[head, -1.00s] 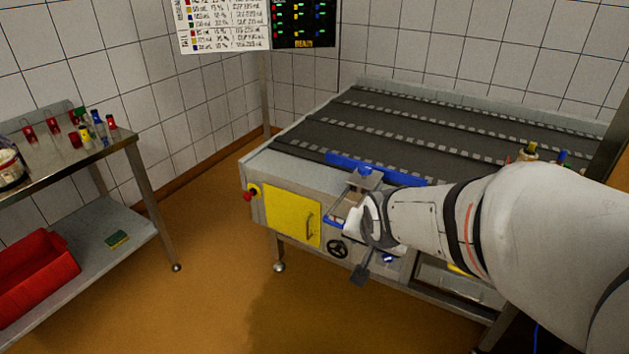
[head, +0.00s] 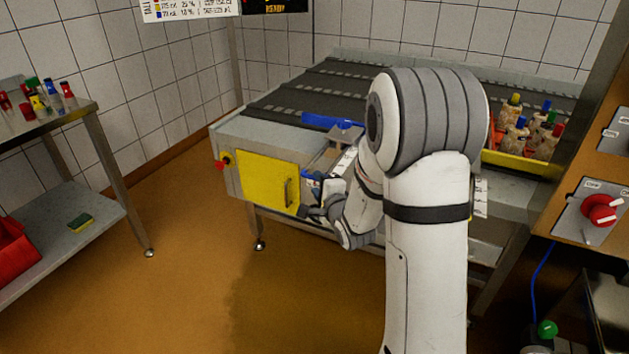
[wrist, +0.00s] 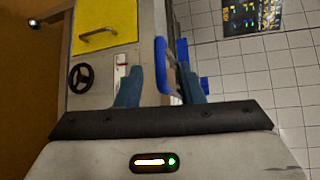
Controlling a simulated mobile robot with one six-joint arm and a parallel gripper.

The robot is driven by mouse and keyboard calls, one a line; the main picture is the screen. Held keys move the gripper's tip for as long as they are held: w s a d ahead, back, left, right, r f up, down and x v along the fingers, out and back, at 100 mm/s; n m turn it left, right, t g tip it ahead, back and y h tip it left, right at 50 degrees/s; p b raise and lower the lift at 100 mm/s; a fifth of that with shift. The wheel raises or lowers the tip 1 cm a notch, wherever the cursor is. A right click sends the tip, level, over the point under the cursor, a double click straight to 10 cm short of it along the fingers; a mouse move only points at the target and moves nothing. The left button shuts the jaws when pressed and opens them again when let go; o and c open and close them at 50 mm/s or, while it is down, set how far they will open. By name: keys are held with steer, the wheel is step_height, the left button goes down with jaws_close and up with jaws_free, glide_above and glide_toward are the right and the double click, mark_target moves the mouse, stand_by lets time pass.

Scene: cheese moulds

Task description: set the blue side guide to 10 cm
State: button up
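The blue side guide (head: 330,121) is a long bar along the near edge of the dark conveyor. A blue handle (head: 309,180) sticks out at the machine's front and shows upright in the wrist view (wrist: 161,65). My gripper (head: 315,212) is at the machine's front, close to the handle. In the wrist view its two fingers (wrist: 160,88) stand apart, with the handle between them in the picture. A gap shows on the left finger's side; contact on the right cannot be told. A white strip with a red mark (wrist: 121,72) shows beside the left finger; its reading is too small to tell.
A yellow door (head: 267,180) and a black handwheel (wrist: 79,77) are on the machine's front. A steel table (head: 95,165) stands left, with open floor between. Bottles with coloured caps (head: 540,135) stand on the right. A control panel with a red knob (head: 600,209) is far right.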

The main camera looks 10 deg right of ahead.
mark_target(313, 179)
steer(key=x, duration=0.5)
jaws_close()
stand_by(0.3)
steer(key=shift+s+f, duration=0.1)
